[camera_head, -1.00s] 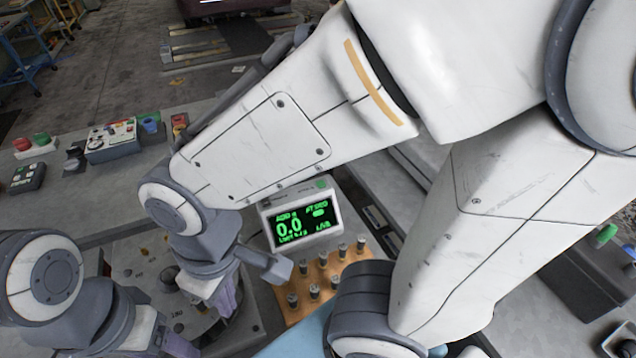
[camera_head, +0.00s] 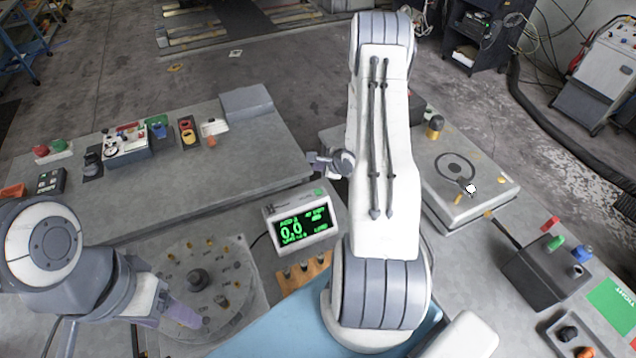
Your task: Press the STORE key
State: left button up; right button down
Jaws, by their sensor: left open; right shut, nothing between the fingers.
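No key with a readable STORE label shows. A small display box (camera_head: 302,222) with a lit green screen reading 0.0 stands at the middle, a green button (camera_head: 318,192) on its top right. A dark keypad (camera_head: 49,183) with small keys lies at the far left; its labels are too small to read. My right gripper (camera_head: 314,161) is shut and empty, above and behind the display box, pointing left and partly hidden by its wrist. My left gripper (camera_head: 184,314) is open over the front of the round plate (camera_head: 215,262) at lower left.
A panel with small controls (camera_head: 127,146) and several coloured items stand on the left bench (camera_head: 230,165). A wooden peg rack (camera_head: 303,272) sits below the display, partly hidden by my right arm. A grey box with coloured knobs (camera_head: 545,272) is at right. The bench's middle is clear.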

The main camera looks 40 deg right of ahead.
jog(key=shift+s+d+f+m, duration=0.25)
jog(key=shift+d+m, duration=0.15)
jog(key=shift+m, duration=0.1)
jog(key=b, duration=0.7)
send_over(321, 193)
notch_tip(321, 193, down, 7)
jog(key=shift+r, duration=0.2)
jog(key=shift+f+b, duration=0.6)
jog(key=shift+f, duration=0.45)
jog(key=shift+f, duration=0.1)
dwell(0.5)
jog(key=shift+f, duration=0.3)
